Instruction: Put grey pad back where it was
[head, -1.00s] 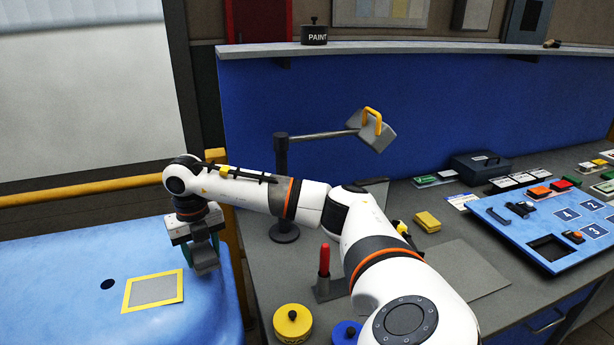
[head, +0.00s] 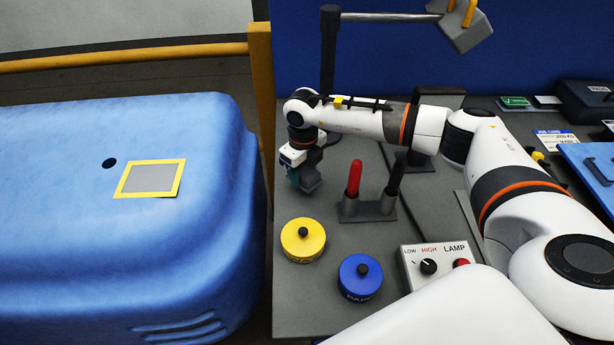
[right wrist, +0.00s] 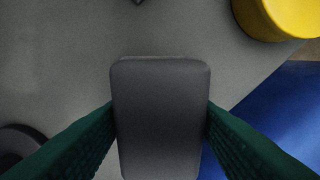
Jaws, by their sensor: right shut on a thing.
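The grey pad (right wrist: 160,115) is a dark rounded block between the green fingers of my right gripper (right wrist: 160,128), which is shut on it. In the head view the right gripper (head: 300,178) hangs over the left edge of the grey bench, behind the yellow tin, with the pad (head: 310,182) at its tip. I cannot tell whether the pad touches the bench. A yellow-framed grey square (head: 152,178) lies on the blue body (head: 60,240) to the left. My left gripper is not in view.
The yellow tin (head: 303,240), blue tin (head: 360,278) and lamp switch box (head: 438,265) stand in front. A holder with red and black handles (head: 370,208) is right of the gripper. A lamp stand (head: 328,50) rises behind. A yellow rail (head: 130,55) runs at the back left.

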